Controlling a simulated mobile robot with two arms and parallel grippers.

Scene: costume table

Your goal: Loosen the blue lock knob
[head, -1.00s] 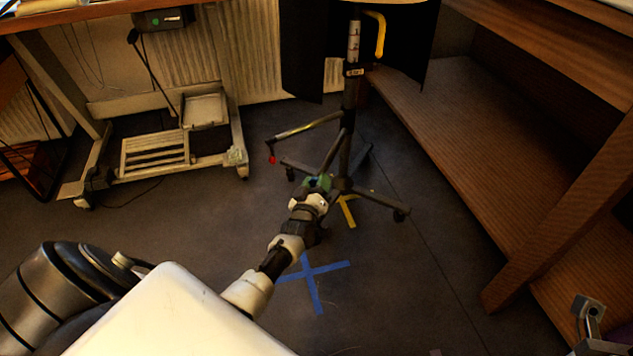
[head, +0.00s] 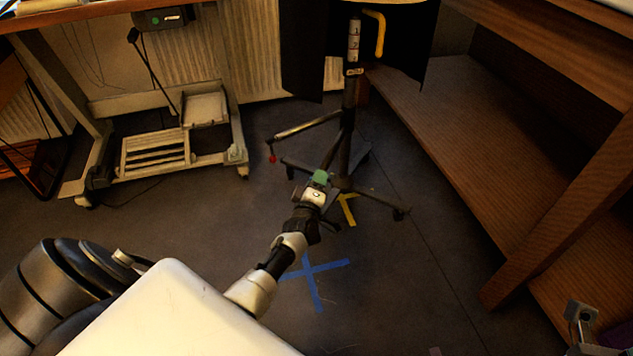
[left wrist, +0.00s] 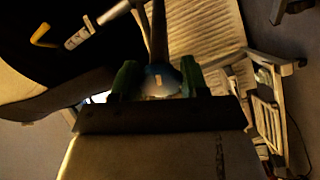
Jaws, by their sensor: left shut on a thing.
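My left gripper (head: 320,178) reaches down from the lower left to the dark stand (head: 347,135), its green fingertips low by the pole in the head view. In the left wrist view the green fingers (left wrist: 158,76) stand on both sides of a pale blue, rounded knob (left wrist: 160,86) and are shut on it. The gripper hides the knob in the head view. A grey jointed part at the lower right edge (head: 580,313) looks like my right gripper; its jaws cannot be made out.
The stand has spread legs, a yellow handle (head: 378,35) and a red-tipped lever (head: 272,158). A wooden shelf (head: 490,140) is close on the right, a pale wheeled frame (head: 160,150) on the left. Blue tape (head: 318,268) marks open floor.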

